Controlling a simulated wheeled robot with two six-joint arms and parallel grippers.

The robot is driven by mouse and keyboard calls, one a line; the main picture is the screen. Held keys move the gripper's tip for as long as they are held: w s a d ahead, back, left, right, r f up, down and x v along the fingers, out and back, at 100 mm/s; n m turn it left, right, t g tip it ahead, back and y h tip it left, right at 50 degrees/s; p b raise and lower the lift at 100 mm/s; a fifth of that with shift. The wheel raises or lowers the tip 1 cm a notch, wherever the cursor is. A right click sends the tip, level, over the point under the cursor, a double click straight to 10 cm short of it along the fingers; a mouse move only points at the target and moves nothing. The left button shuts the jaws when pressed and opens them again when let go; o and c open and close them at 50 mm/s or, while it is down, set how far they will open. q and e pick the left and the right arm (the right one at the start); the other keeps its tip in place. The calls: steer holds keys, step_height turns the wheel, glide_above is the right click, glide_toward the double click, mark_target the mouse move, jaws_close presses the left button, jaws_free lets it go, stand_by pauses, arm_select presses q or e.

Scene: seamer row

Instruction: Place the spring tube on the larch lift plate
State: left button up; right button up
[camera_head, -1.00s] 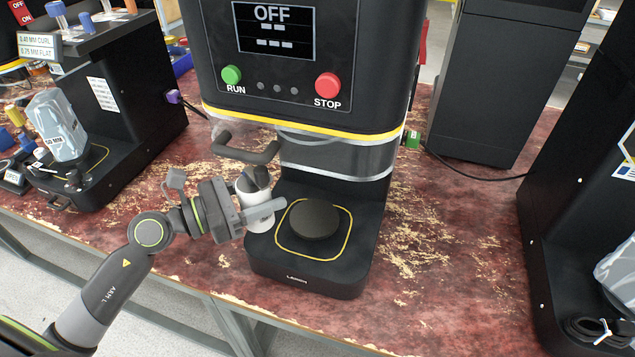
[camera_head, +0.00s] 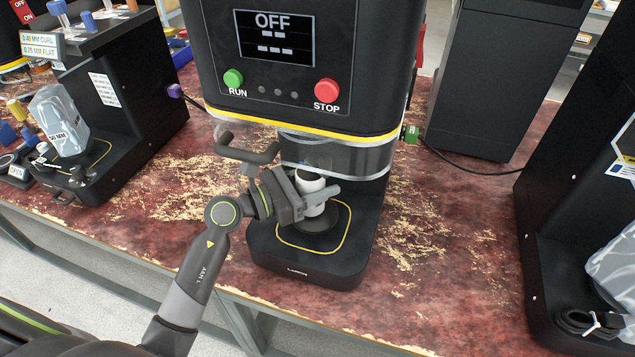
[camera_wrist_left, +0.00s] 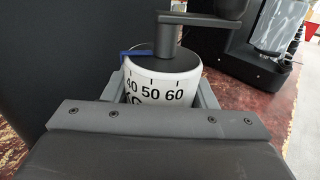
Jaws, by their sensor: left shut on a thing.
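The spring tube (camera_head: 310,184) is a white cylinder with a black number scale, which shows in the left wrist view (camera_wrist_left: 160,88). My left gripper (camera_head: 318,199) is shut around it and holds it upright. The lift plate (camera_head: 337,220) is a round black disc inside a yellow outline on the base of the middle machine. The tube is over the plate's left part in the head view. The gripper and tube hide some of the plate, and I cannot tell whether the tube's bottom touches it. My right gripper is not in view.
Another seamer (camera_head: 110,110) stands at the left.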

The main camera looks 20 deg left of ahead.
arm_select(q)
steer(key=shift+f, duration=0.35)
steer(key=shift+f, duration=0.15)
steer(key=o, duration=1.1)
steer(key=shift+c, duration=0.2)
